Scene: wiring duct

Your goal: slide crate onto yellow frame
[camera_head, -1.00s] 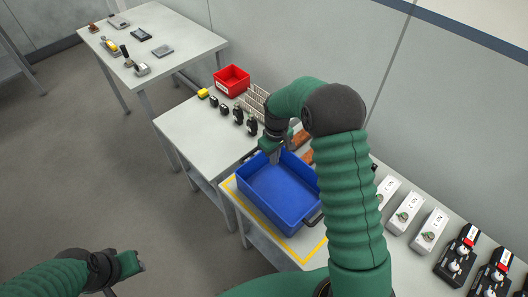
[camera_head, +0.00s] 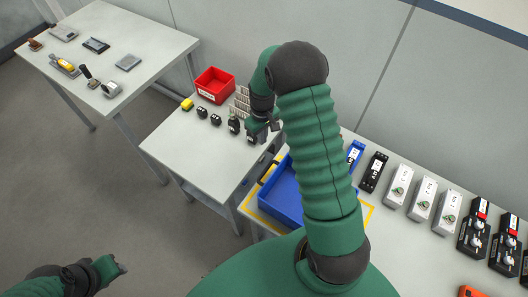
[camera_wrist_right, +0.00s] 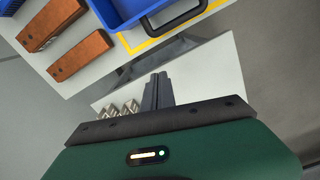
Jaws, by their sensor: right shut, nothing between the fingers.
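The blue crate (camera_head: 281,197) sits on the right-hand bench, partly hidden behind my right arm. The yellow frame (camera_head: 254,212) is marked on the bench top; its lines show beside the crate. In the right wrist view the crate (camera_wrist_right: 122,12), its dark handle (camera_wrist_right: 178,22) and a yellow line (camera_wrist_right: 150,45) are at the top. My right gripper (camera_head: 274,126) is shut and empty beyond the crate, over the far bench. Its closed fingers (camera_wrist_right: 157,90) are apart from the crate. My left gripper (camera_head: 122,265) is low at the left, away from the benches; its jaws are unclear.
A red bin (camera_head: 215,84), a yellow block (camera_head: 187,104) and several small black parts stand on the far bench. Grey and black switch boxes (camera_head: 424,198) line the right bench. Brown blocks (camera_wrist_right: 80,57) lie near the crate. A gap separates the benches.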

